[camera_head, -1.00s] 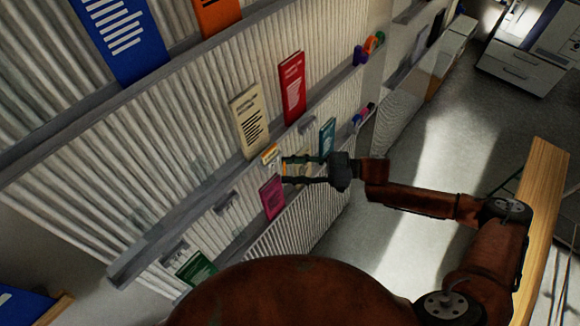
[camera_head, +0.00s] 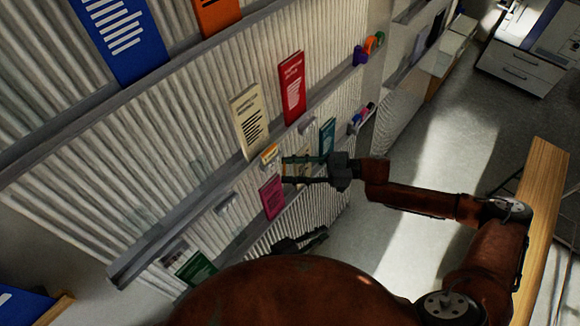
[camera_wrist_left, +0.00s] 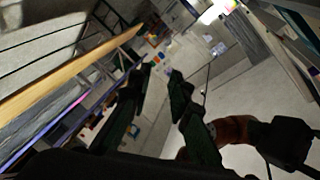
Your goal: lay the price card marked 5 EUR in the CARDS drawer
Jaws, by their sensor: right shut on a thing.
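My right gripper (camera_head: 303,169) is at the ribbed wall display, its arm coming in from the right. It is shut on a small pale card (camera_head: 304,166) that shows partly between its fingers; its print is too small to read. A small orange-topped card (camera_head: 270,155) stands on the rail just left of the fingertips. My left gripper (camera_head: 325,234) is lower down, in front of the wall's lower part, pointing right. In the left wrist view its fingers (camera_wrist_left: 158,75) are apart with nothing between them. I can read no 5 EUR mark or CARDS label.
Cream (camera_head: 250,120), red (camera_head: 292,88), teal (camera_head: 327,137), magenta (camera_head: 272,197) and green (camera_head: 197,267) leaflets stand on the wall rails. A white drawer cabinet (camera_head: 516,72) is at the far right. A wooden edge (camera_head: 545,190) runs along the right. Open floor lies between.

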